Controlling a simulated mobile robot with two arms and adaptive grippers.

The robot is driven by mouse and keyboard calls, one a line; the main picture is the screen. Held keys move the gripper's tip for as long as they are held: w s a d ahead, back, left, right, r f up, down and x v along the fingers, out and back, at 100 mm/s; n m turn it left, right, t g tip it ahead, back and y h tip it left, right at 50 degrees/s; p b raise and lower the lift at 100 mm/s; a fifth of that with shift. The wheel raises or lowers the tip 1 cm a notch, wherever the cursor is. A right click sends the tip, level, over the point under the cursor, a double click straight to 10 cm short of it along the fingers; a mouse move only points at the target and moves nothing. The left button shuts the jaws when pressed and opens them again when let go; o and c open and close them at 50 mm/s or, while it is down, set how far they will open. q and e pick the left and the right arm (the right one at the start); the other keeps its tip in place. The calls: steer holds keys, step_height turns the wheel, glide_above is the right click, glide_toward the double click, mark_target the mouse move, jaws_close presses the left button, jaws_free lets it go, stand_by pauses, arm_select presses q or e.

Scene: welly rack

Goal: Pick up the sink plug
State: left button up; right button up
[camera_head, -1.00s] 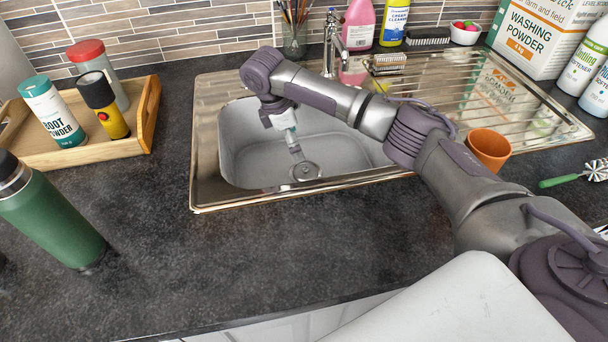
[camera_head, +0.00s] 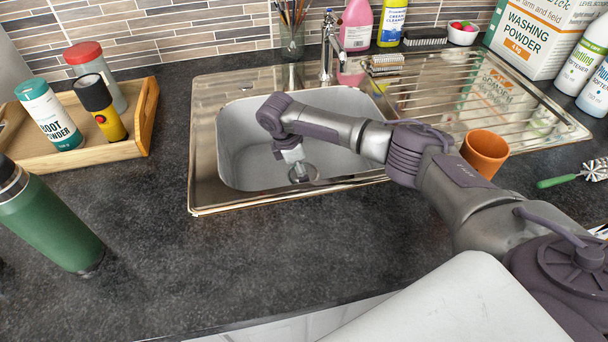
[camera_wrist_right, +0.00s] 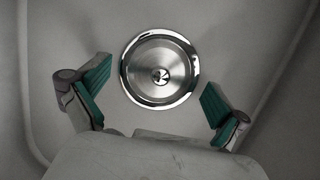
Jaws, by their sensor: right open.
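The sink plug (camera_wrist_right: 160,68) shows in the right wrist view as a round, shiny metal disc with a dark centre, flat on the sink floor. I cannot tell the plug apart from the drain around it. In the head view the plug (camera_head: 308,174) is partly hidden by my right gripper (camera_head: 301,172), low in the basin. In the wrist view my right gripper (camera_wrist_right: 158,80) is open and empty. Its two green-padded fingers stand wide apart, on either side of the plug and slightly nearer the bottom of the picture. My left gripper is out of view.
The steel sink's basin walls (camera_head: 232,150) surround my right gripper. The tap (camera_head: 329,50) stands behind the basin. An orange cup (camera_head: 485,152) stands near the draining board, close to my right arm.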

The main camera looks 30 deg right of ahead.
steer(key=c, duration=1.2)
steer(key=shift+s+r, duration=0.1)
steer(key=shift+s, duration=0.05)
steer(key=c, duration=0.5)
jaws_close()
